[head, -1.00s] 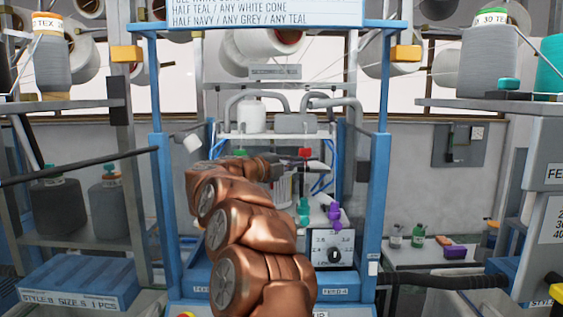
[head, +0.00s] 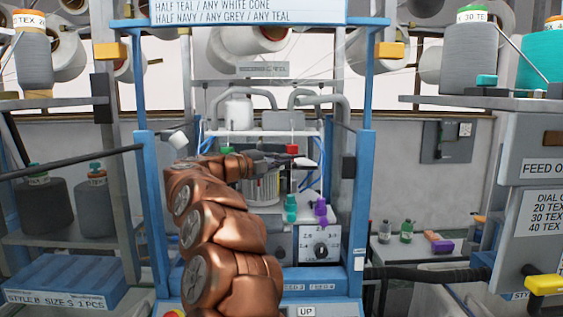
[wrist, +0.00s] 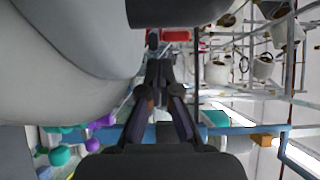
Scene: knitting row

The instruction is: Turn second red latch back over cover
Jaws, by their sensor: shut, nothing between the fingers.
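A red latch (head: 291,149) shows at the top of the knitting machine, just behind my gripper (head: 302,162) in the head view. A red piece, probably the same latch, is near the top of the wrist view (wrist: 175,35), beyond my fingertips. My gripper is shut and empty; it also shows in the wrist view (wrist: 160,68). I cannot tell whether it touches the latch. A green piece (head: 227,151) sits left of it at similar height. The cover is not clearly visible; my arm and gripper hide part of the machine's ribbed cylinder (head: 264,188).
Blue uprights (head: 145,190) flank the machine on both sides. Teal (head: 291,208) and purple (head: 320,211) knobs stand above the dial panel (head: 320,248). In the wrist view, a large grey rounded body (wrist: 70,60) crowds the left. A side table with bottles (head: 406,231) stands right.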

